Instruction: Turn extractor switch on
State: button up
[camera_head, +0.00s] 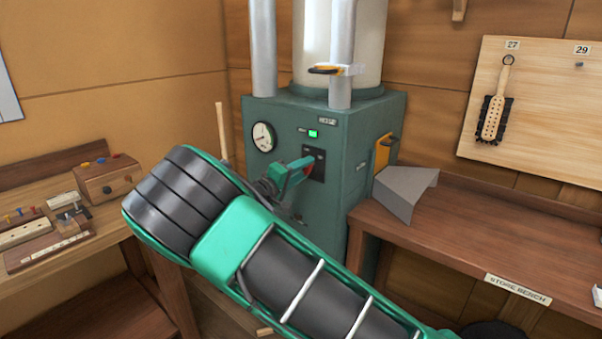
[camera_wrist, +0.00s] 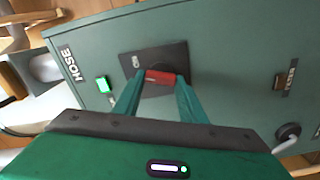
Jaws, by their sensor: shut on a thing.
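The extractor switch shows as a red lever (camera_wrist: 160,78) on a dark plate (camera_wrist: 184,56) on the front of the green cabinet (camera_wrist: 222,100). In the wrist view my gripper (camera_wrist: 158,84) has its two green fingers closed on either side of the red lever. In the head view my gripper (camera_head: 302,165) reaches the cabinet (camera_head: 375,117) at the dark plate (camera_head: 317,160), and the fingers hide most of the lever. A small green lamp (camera_head: 313,134) is lit above the plate. It also shows in the wrist view (camera_wrist: 103,84). I cannot read the lever's marks.
A round gauge (camera_head: 263,136) sits left of the switch. A yellow handle (camera_head: 383,152) is on the cabinet's right side. A grey bent sheet (camera_head: 405,190) lies on the store bench (camera_head: 465,232). A wooden bench (camera_head: 60,255) with small blocks stands at left.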

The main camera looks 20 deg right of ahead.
jog(key=shift+s+f+m, duration=0.1)
jog(key=shift+f+m, duration=0.15)
jog(key=shift+m, duration=1.15)
jog(key=o, duration=1.1)
jog(key=shift+c, duration=0.2)
jog(key=shift+r, duration=0.1)
jog(key=v, duration=1)
jog(key=shift+s+a, duration=0.15)
jog(key=shift+a, duration=0.2)
